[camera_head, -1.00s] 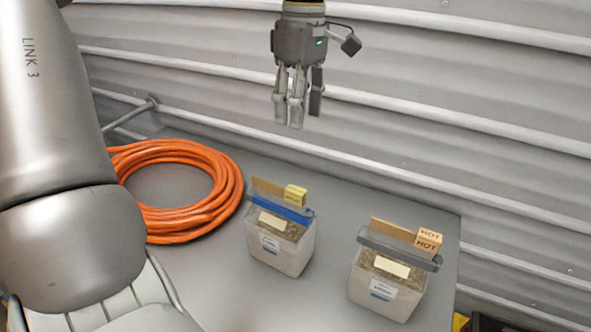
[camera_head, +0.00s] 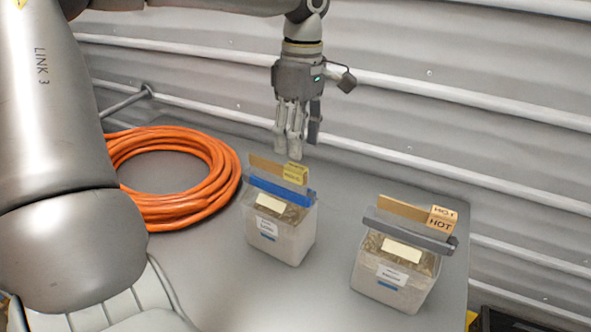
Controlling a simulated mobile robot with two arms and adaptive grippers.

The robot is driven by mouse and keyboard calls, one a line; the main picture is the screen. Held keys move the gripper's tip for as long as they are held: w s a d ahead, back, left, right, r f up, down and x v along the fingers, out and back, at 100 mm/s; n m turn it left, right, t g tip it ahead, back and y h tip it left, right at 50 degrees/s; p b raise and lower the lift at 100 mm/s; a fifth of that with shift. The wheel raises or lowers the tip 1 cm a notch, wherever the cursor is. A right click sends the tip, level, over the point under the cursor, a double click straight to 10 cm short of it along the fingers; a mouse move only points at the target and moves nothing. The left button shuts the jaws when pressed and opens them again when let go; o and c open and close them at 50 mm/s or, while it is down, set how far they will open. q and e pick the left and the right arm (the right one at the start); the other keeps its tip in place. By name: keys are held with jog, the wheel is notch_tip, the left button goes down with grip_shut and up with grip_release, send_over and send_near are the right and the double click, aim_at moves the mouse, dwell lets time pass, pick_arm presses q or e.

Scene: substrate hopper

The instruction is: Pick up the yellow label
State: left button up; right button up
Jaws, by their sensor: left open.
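The yellow label (camera_head: 295,173) is a small folded tag on the right end of a tan strip (camera_head: 264,167). The strip stands above the blue bar of the left clear container (camera_head: 276,242). My left gripper (camera_head: 290,150) points down just above and behind the label in the picture. It is open and empty, and its fingers look close to the label, but I cannot tell whether they touch. My right gripper is not in view.
A second container (camera_head: 392,285) with a grey bar and an orange "HOT" tag (camera_head: 441,219) stands to the right. A coiled orange hose (camera_head: 222,185) lies at the left. A corrugated metal wall (camera_head: 480,120) rises behind the grey table (camera_head: 335,290).

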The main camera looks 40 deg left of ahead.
aim_at(295, 167)
pick_arm(q)
jog(key=shift+s+f, duration=0.1)
jog(key=shift+f, duration=0.55)
jog(key=shift+s+d+f+p, duration=0.1)
jog(key=shift+s+f+p, duration=0.05)
jog(key=shift+f+p, duration=0.2)
jog(key=f, duration=0.1)
jog(key=f+p, duration=0.1)
jog(key=f, duration=0.1)
jog(key=shift+s+f, duration=0.2)
jog(key=shift+s, duration=0.1)
jog(key=shift+f, duration=0.5)
jog(key=c, duration=0.8)
